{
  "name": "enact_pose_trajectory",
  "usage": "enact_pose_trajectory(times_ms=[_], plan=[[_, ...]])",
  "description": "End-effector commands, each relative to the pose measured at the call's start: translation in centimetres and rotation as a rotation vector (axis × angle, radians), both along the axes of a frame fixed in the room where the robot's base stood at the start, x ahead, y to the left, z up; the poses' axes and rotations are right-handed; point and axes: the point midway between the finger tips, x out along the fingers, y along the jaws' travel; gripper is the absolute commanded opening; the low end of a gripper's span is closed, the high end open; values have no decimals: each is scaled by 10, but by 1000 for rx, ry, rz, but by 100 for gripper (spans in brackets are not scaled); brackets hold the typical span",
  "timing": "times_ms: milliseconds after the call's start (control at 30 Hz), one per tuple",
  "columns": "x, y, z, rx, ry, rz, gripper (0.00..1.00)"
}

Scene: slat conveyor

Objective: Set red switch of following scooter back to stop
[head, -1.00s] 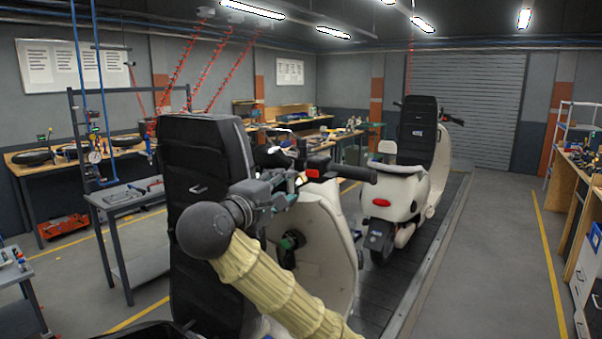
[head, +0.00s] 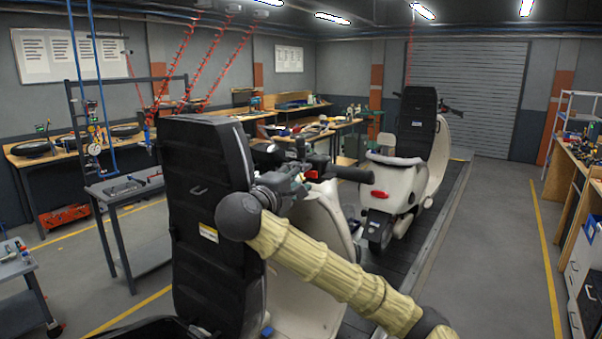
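The near scooter, cream with a tall black panel (head: 207,215), stands on the slat conveyor. Its black handlebar grip (head: 352,174) points right. The red switch (head: 312,174) shows only as a small red patch inboard of this grip, mostly hidden behind my gripper. My gripper (head: 300,183) is at the handlebar, close beside the switch housing; whether it touches cannot be told. Its fingers blend with the dark handlebar parts, so their opening is unclear. A second cream scooter (head: 385,205) with a red tail light stands farther along the conveyor.
The conveyor (head: 437,225) runs back toward a grey shutter. A grey metal table (head: 125,190) stands left of the near scooter, with workbenches behind. A wooden bench (head: 560,160) lines the right side. The floor (head: 490,260) right of the conveyor is clear.

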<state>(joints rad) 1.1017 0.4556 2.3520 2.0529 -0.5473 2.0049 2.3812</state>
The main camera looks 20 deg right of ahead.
Motion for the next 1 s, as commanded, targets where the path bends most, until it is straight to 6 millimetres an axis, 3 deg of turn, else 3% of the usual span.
enact_pose_trajectory(times_ms=[633, 667, 867, 1000], plan=[[11, -12, -1, 2, 1, -2, 38], [11, -12, -1, 2, 1, -2, 36], [11, -12, -1, 2, 1, -2, 0], [11, -12, -1, 2, 1, -2, 0]])
